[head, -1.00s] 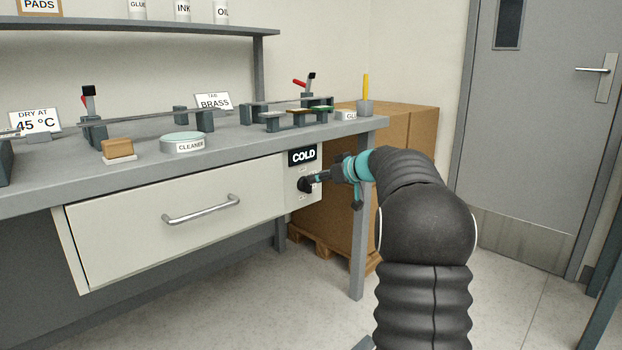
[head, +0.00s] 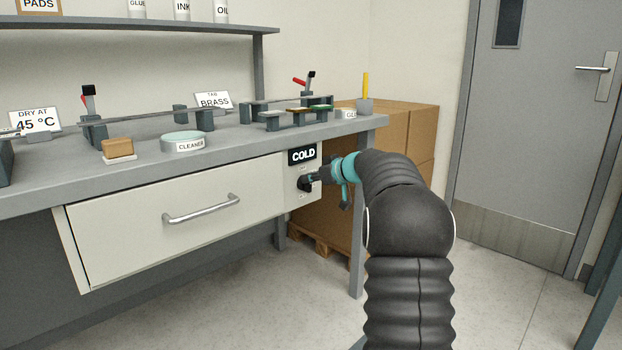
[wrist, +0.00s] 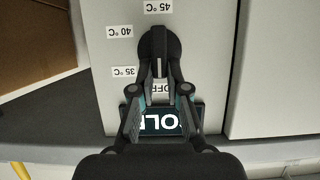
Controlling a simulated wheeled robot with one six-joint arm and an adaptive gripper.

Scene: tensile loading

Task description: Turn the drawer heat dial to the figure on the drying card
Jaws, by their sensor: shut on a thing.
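The drying card (head: 36,122) on the bench at the left reads "DRY AT 45 °C". The black heat dial (head: 304,184) is on the pale panel right of the drawer, under a dark display (head: 302,156) reading "COLD". In the wrist view the dial (wrist: 158,42) appears upside down among labels for 45 °C (wrist: 158,6), 40 °C (wrist: 120,31), 35 °C (wrist: 124,72) and a partly covered OFF (wrist: 161,88). My gripper (wrist: 159,70) is shut on the dial's grip. I cannot tell clearly which label the dial points to.
The closed drawer (head: 130,232) has a metal handle (head: 201,209). A bench leg (head: 357,240) and cardboard boxes (head: 420,140) stand close to my arm. The benchtop above holds a cleaner tin (head: 183,142) and several fixtures.

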